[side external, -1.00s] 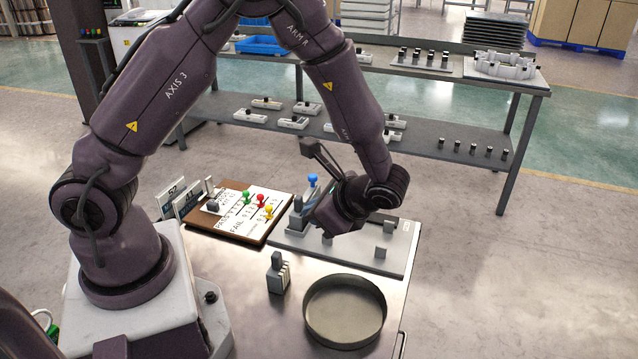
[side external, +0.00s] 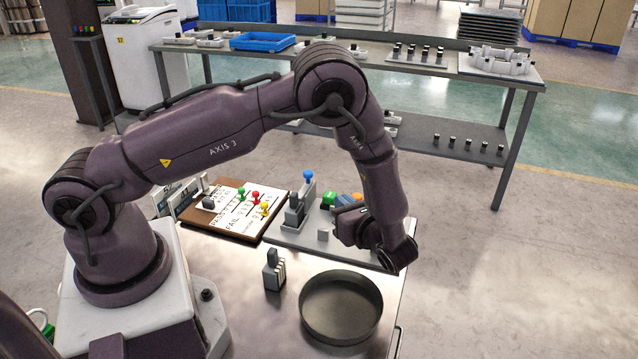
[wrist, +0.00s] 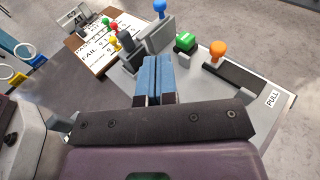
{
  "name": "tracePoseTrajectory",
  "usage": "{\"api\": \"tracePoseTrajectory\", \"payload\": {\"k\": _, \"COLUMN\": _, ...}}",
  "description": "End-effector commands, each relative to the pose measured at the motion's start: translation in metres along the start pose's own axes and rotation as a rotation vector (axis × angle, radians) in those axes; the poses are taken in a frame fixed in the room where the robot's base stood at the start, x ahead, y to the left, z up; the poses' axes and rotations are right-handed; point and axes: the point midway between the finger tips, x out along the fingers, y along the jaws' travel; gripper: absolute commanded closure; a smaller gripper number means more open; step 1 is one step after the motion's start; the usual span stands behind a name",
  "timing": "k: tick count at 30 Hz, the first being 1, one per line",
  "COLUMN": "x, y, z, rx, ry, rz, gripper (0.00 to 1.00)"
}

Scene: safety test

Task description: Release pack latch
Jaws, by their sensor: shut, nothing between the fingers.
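A grey fixture plate (wrist: 215,124) carries an orange knob (wrist: 218,50) at one end of a dark slot (wrist: 236,75). A PULL label (wrist: 272,99) is near the slot's other end. I cannot tell which part is the pack latch. My gripper (wrist: 153,62) has blue fingers, shut and empty, left of the orange knob in the wrist view and apart from it. In the side view the wrist hides much of the plate's right part; the orange knob (side external: 357,198) just shows.
A board with red, green and yellow pegs (side external: 232,213) lies left of the plate. A round grey pan (side external: 341,307) and a small grey clamp-like piece (side external: 273,272) are on the table in front. A shelf bench (side external: 450,75) stands behind.

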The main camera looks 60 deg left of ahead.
Motion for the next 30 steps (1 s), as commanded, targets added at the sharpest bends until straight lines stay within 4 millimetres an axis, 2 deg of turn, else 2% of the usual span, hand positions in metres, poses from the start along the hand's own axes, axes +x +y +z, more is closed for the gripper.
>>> {"api": "tracePoseTrajectory", "payload": {"k": 5, "x": 0.019, "y": 0.001, "z": 0.0, "rx": 0.0, "ry": 0.0, "rz": 0.005, "gripper": 1.0}}
{"api": "tracePoseTrajectory", "payload": {"k": 15, "x": 0.09, "y": 0.001, "z": 0.0, "rx": 0.0, "ry": 0.001, "rz": 0.006, "gripper": 1.0}}
{"api": "tracePoseTrajectory", "payload": {"k": 21, "x": 0.123, "y": 0.001, "z": 0.0, "rx": -0.002, "ry": 0.001, "rz": 0.005, "gripper": 1.0}}
{"api": "tracePoseTrajectory", "payload": {"k": 25, "x": 0.135, "y": 0.001, "z": 0.0, "rx": -0.002, "ry": 0.001, "rz": 0.003, "gripper": 1.0}}
{"api": "tracePoseTrajectory", "payload": {"k": 30, "x": 0.139, "y": 0.0, "z": 0.0, "rx": -0.001, "ry": 0.001, "rz": 0.001, "gripper": 1.0}}
